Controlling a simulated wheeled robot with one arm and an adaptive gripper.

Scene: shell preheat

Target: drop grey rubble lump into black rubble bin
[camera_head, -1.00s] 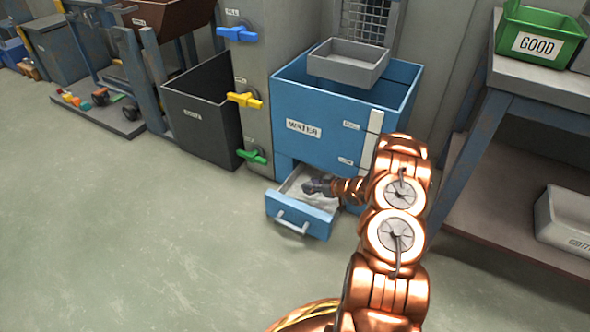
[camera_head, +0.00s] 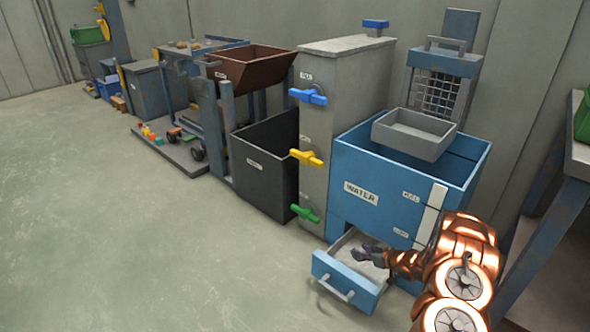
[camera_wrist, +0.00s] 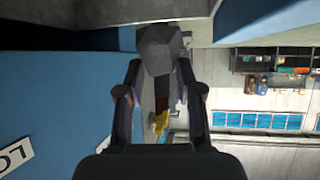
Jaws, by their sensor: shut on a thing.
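The grey rubble lump (camera_wrist: 160,50) is a faceted dark grey piece held between the fingers of my gripper (camera_wrist: 160,85) in the wrist view. In the head view my gripper (camera_head: 370,254) is at the open drawer (camera_head: 345,288) under the blue water tank, and the lump cannot be made out there. I cannot tell whether the lump touches the drawer. A black bin (camera_head: 262,172) with a small label stands left of the grey valve column, its top open. The label is too small to read, and the bin's floor is hidden.
The grey column (camera_head: 325,130) with blue, yellow and green valve handles stands between the black bin and the blue water tank (camera_head: 375,215). A brown tilted hopper (camera_head: 250,70) hangs above and behind the bin. A grey tray (camera_head: 414,133) rests over the tank. The floor at left is clear.

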